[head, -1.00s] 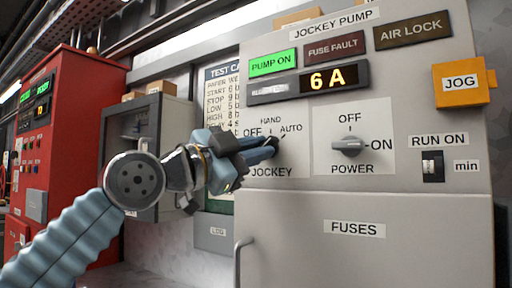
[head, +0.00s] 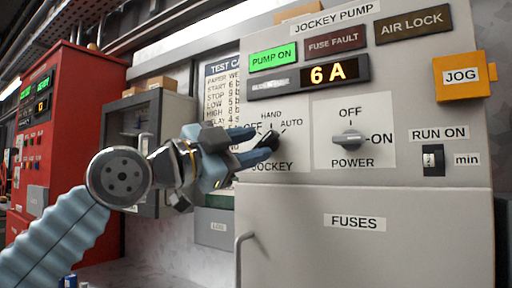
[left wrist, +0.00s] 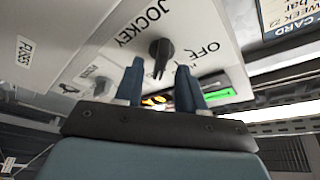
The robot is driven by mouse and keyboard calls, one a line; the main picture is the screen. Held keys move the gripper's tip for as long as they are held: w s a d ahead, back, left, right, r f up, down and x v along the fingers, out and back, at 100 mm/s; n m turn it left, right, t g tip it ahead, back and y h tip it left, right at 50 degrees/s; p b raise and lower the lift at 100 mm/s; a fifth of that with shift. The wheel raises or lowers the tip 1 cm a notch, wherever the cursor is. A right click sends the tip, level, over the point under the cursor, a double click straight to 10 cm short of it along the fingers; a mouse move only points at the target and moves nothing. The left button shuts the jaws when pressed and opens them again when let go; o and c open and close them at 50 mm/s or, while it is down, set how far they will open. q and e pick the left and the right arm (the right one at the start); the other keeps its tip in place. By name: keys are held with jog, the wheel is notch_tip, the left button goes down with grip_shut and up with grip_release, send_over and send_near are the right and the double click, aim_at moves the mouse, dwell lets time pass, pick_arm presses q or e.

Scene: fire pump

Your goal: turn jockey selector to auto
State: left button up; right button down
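The jockey selector (head: 270,140) is a black knob on a white plate, with OFF, HAND and AUTO above it and JOCKEY below. Its long side slants up and right, and it seems to point toward AUTO (head: 292,123). My left gripper (head: 255,141) is at the knob's left with its fingers spread. In the left wrist view the knob (left wrist: 160,56) shows beyond the gap between the two separate fingertips (left wrist: 160,75), with nothing clamped between them. Whether a finger touches the knob I cannot tell. My right gripper is out of view.
The power switch (head: 348,140) sits right of the selector, pointing toward ON. The PUMP ON lamp (head: 274,61) is green and the display (head: 330,73) reads 6 A. The fuses door (head: 355,245) has a handle below. A grey box (head: 160,125) and a red cabinet (head: 65,110) stand left.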

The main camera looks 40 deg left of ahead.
pick_arm(q)
jog(key=b+v, duration=0.2)
jog(key=v, duration=1)
jog(key=shift+s+f, duration=0.1)
